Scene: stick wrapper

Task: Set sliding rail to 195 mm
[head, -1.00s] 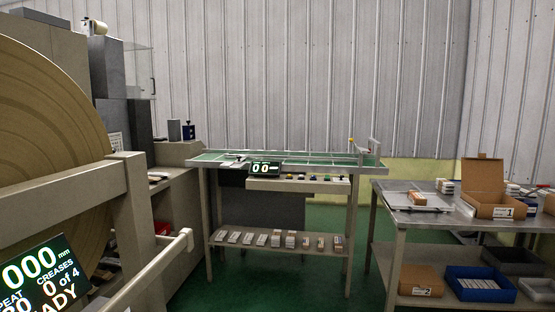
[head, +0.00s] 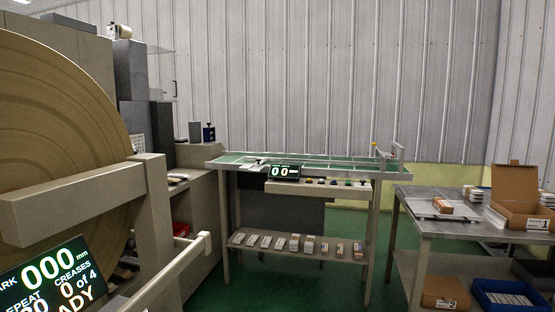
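A narrow table with a green top (head: 240,158) stands ahead against the wall, with rails along it. A small dark display (head: 285,172) on its front edge shows "00" and a partly unreadable sign. A pale upright piece (head: 398,152) with a yellow part beside it stands at the table's right end. I cannot tell which part is the sliding rail, and no millimetre scale is readable from here. My gripper is not in view.
A large roll (head: 60,120) in a beige frame and a display (head: 48,275) reading "000 mm" fill the left. A metal table (head: 450,222) with an open carton (head: 520,195) stands at right. Small boxes line the lower shelf (head: 300,250). Green floor is clear between.

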